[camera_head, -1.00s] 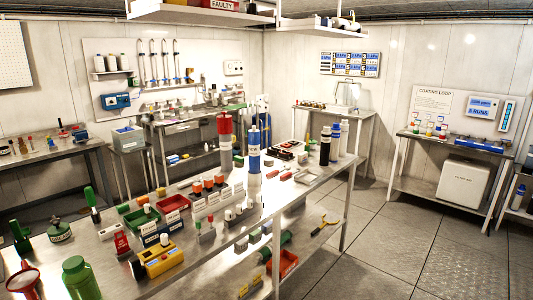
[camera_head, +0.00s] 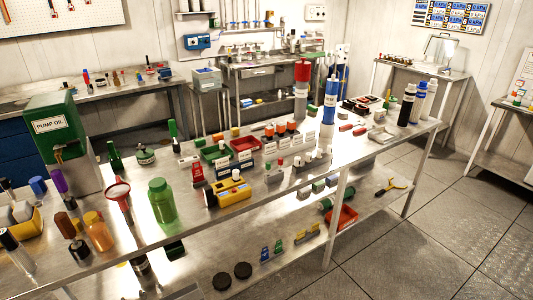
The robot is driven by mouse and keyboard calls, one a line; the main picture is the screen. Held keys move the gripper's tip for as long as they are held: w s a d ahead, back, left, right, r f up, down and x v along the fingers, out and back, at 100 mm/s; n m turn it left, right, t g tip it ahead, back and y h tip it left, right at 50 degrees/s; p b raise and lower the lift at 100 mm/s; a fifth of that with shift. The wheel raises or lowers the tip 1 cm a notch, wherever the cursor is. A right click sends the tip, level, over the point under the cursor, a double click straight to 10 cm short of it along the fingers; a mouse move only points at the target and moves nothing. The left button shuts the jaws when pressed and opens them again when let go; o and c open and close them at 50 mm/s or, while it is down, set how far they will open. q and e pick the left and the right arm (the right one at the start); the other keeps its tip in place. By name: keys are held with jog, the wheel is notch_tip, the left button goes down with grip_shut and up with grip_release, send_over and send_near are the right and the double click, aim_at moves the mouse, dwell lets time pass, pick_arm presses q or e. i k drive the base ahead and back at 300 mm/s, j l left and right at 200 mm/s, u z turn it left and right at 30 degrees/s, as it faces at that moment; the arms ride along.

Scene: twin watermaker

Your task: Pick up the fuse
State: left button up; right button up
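I cannot pick out a fuse for certain among the many small parts on the long steel workbench (camera_head: 330,172). Small cylinders stand upright in a grey block (camera_head: 312,163) near the bench's middle. A row of orange-topped parts (camera_head: 281,128) stands behind small white label cards (camera_head: 283,144). A yellow device (camera_head: 229,193) with a white knob sits nearer the front edge. Neither of my grippers shows in this view.
A green pump oil box (camera_head: 55,128), a green bottle (camera_head: 161,200) and a red funnel (camera_head: 118,194) crowd the bench's left. Tall red (camera_head: 301,85) and blue (camera_head: 330,100) cylinders rise farther back. Open floor (camera_head: 430,225) lies at the right.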

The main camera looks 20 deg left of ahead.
aim_at(235, 172)
jog(key=i+j+u, duration=0.6)
jog(key=i+j, duration=0.1)
jog(key=i, duration=0.1)
